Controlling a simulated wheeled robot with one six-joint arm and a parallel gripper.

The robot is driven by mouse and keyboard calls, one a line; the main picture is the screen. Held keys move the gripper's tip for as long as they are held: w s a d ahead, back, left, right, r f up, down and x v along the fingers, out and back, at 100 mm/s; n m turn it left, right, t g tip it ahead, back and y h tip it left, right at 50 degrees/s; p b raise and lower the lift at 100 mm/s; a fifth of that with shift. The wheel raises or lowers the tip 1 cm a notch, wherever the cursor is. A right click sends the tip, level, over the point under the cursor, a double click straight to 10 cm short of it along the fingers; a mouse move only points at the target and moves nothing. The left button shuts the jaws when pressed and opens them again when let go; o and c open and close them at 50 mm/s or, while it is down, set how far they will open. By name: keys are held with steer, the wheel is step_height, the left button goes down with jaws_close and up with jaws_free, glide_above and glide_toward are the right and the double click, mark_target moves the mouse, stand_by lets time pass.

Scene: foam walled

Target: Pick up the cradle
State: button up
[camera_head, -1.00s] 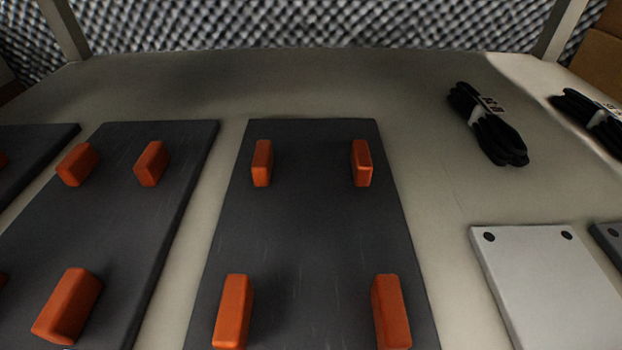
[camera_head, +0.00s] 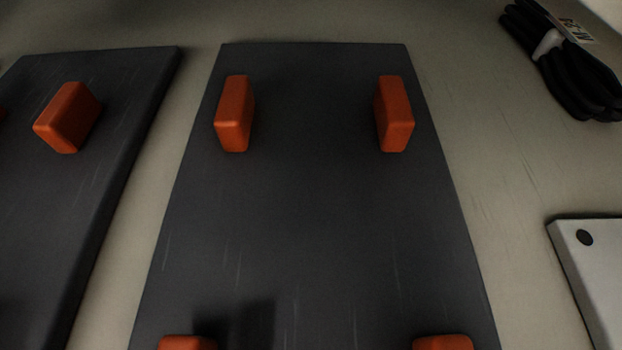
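What seems to be the cradle is a dark grey flat plate (camera_head: 310,220) with orange upright blocks near its corners. It lies flat on the pale surface in the middle of the view and runs out of the bottom edge. Its far left block (camera_head: 235,114) and far right block (camera_head: 394,114) show whole. The two near blocks are cut off at the bottom edge. A dark shadow falls on the plate beside the near left block. My gripper is not in view.
A second dark plate (camera_head: 80,190) with orange blocks lies to the left, a narrow strip of pale surface (camera_head: 130,240) between them. A black cable bundle (camera_head: 568,66) with a white label lies at the upper right. A light grey panel (camera_head: 600,275) is at the lower right.

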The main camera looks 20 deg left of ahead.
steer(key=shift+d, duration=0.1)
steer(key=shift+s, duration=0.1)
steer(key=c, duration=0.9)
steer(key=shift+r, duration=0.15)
